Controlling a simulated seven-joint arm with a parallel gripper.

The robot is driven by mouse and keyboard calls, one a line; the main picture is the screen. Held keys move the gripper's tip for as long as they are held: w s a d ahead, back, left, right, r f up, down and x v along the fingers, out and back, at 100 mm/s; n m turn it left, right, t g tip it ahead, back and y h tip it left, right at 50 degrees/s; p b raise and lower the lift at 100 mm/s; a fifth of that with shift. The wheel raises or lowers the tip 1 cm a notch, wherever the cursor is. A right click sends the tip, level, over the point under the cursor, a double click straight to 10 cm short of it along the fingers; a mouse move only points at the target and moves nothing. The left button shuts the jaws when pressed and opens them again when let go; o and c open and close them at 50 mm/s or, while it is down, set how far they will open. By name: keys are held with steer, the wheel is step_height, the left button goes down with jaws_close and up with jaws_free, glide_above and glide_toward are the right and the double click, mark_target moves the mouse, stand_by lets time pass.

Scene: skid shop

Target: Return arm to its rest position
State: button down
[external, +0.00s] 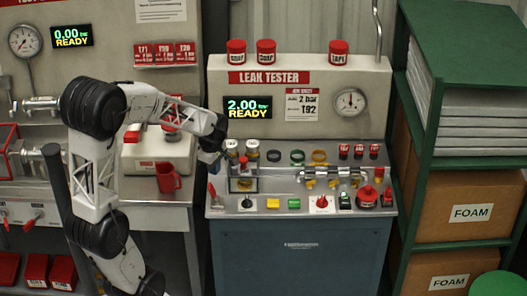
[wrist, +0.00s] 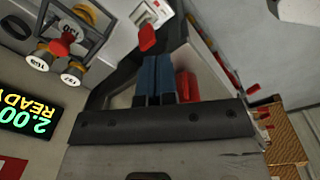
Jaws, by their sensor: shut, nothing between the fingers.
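My gripper (external: 213,152) is at the end of my raised arm in the external view, in front of the gap between the left bench and the leak tester (external: 300,95). It hangs above and just left of the tester's shelf, close to the white-capped jars (external: 232,146). It is small and dark there, and whether it touches anything is hard to tell. In the wrist view the two fingers (wrist: 155,80) are together, with nothing held between them. The wrist view is tilted, and the tester's green display (wrist: 28,112) shows upside down at the left.
A red mug (external: 167,178) stands on the left bench. The tester shelf holds coloured rings (external: 297,156), a metal fitting (external: 330,174), red caps and a red knob (external: 322,202). A green rack (external: 425,150) with FOAM boxes (external: 468,213) stands at the right.

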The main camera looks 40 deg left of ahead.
steer(key=s+d+r+m+t, duration=0.1)
steer(key=s+d+r+m, duration=0.4)
steer(key=m, duration=0.5)
steer(key=s+d+r+m+t, duration=0.1)
steer(key=s+d+r+m, duration=0.5)
steer(key=s+d+m, duration=0.4)
steer(key=s, duration=0.2)
steer(key=shift+s+m, duration=0.3)
steer(key=shift+m, duration=0.1)
steer(key=shift+w+a, duration=0.1)
steer(key=shift+w, duration=0.05)
steer(key=w+a+f+n+g, duration=0.1)
steer(key=w+a+f+n, duration=0.7)
steer(key=a+n, duration=0.3)
steer(key=w+a+f+n+g, duration=0.1)
steer(key=w+a+f+n, duration=0.6)
steer(key=n, duration=0.9)
steer(key=shift+w+a+f+g, duration=0.3)
steer(key=shift+w+a+f, duration=0.1)
steer(key=shift+w+a, duration=1.7)
steer(key=shift+s+a+f, duration=0.15)
steer(key=shift+s+a, duration=0.1)
steer(key=shift+s, duration=0.05)
